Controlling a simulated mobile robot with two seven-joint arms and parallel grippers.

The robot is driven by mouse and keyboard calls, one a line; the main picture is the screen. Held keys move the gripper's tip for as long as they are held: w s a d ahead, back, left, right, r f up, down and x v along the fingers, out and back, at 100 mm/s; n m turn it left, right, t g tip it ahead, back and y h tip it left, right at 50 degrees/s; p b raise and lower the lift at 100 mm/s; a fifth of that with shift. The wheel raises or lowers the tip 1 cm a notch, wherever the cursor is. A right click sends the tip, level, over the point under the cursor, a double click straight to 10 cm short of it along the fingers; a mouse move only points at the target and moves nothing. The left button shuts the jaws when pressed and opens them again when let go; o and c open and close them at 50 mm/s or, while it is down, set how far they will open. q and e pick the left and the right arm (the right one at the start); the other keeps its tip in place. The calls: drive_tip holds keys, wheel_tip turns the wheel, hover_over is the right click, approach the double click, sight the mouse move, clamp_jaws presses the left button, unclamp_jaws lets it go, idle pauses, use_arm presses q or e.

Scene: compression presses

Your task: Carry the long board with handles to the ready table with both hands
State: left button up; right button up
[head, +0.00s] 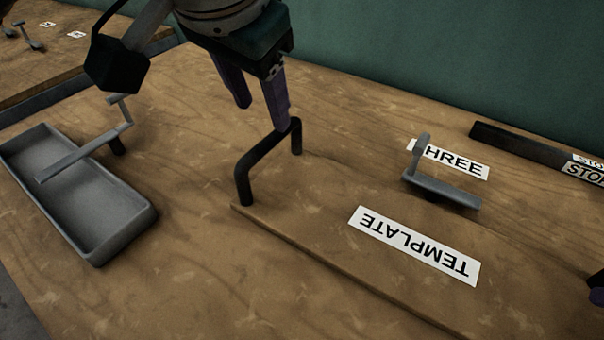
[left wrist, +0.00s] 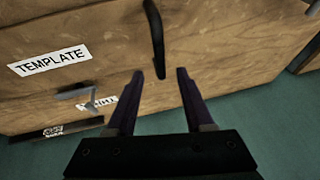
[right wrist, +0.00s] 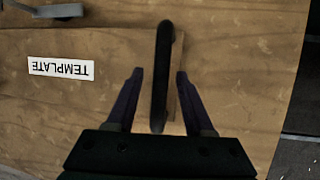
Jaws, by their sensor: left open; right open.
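The long board (head: 300,238) is a flat wooden plate labelled TEMPLATE, lying on a wooden table. Its left-end black handle (head: 262,158) stands up as an arch. My left gripper (head: 262,116) is open above the far end of this handle. In the left wrist view the handle (left wrist: 154,35) reaches between the open fingertips (left wrist: 160,72). In the right wrist view the board's other handle (right wrist: 161,80) lies between the open fingers of my right gripper (right wrist: 160,73). Only a sliver of a right finger shows at the head view's right edge. The ready table cannot be identified.
A grey tray (head: 130,222) with a grey lever (head: 85,155) over it is at the left. A grey bracket (head: 440,188) stands by the board's far edge, near a THREE label (head: 460,163). A dark bar (head: 520,143) lies behind. Another wooden surface (head: 85,60) is at upper left.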

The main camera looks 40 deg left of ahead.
drive_tip(key=shift+r, duration=0.1)
use_arm(q)
drive_tip(key=v, duration=0.2)
drive_tip(key=shift+s+r, duration=0.15)
drive_tip(key=shift+r, duration=0.25)
use_arm(e)
drive_tip(key=v, duration=1.2)
